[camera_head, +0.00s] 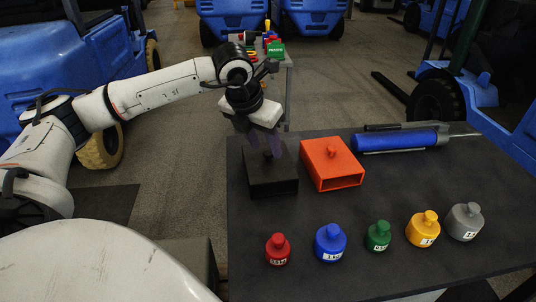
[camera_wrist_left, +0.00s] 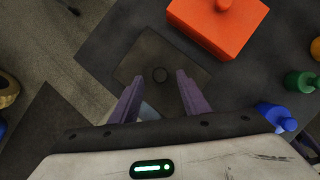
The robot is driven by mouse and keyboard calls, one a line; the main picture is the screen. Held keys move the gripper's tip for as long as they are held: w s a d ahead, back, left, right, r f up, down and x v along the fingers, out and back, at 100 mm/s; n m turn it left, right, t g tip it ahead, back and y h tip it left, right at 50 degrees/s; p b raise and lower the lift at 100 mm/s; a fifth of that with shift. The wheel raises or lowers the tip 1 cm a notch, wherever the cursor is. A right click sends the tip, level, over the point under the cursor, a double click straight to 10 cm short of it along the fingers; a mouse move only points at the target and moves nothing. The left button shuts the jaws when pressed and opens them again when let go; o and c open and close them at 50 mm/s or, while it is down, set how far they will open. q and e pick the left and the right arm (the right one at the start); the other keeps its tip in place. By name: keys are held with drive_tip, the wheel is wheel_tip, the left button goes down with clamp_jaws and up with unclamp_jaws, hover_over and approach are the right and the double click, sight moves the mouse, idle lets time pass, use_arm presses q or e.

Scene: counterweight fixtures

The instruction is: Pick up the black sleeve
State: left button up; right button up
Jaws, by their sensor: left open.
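The black sleeve (camera_head: 273,182) is a dark box with a round knob on top, standing at the left end of the dark table in the head view. In the left wrist view the black sleeve (camera_wrist_left: 150,48) lies straight below, its knob between the fingers in the picture. My left gripper (camera_head: 266,148) is open and empty above the sleeve, fingers pointing down; it also shows in the left wrist view (camera_wrist_left: 158,78). The fingers partly cover the sleeve's top in the head view, and I cannot tell the exact gap. My right gripper is not in view.
An orange sleeve (camera_head: 328,158) stands close to the right of the black one. A blue cylinder (camera_head: 395,140) lies behind. Several knobbed weights, including red (camera_head: 277,250) and blue (camera_head: 331,244), line the front of the table (camera_head: 250,225). Blue forklifts stand around.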

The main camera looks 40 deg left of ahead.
use_arm(q)
drive_tip(key=shift+x, duration=1.15)
clamp_jaws()
drive_tip(key=shift+r, duration=0.1)
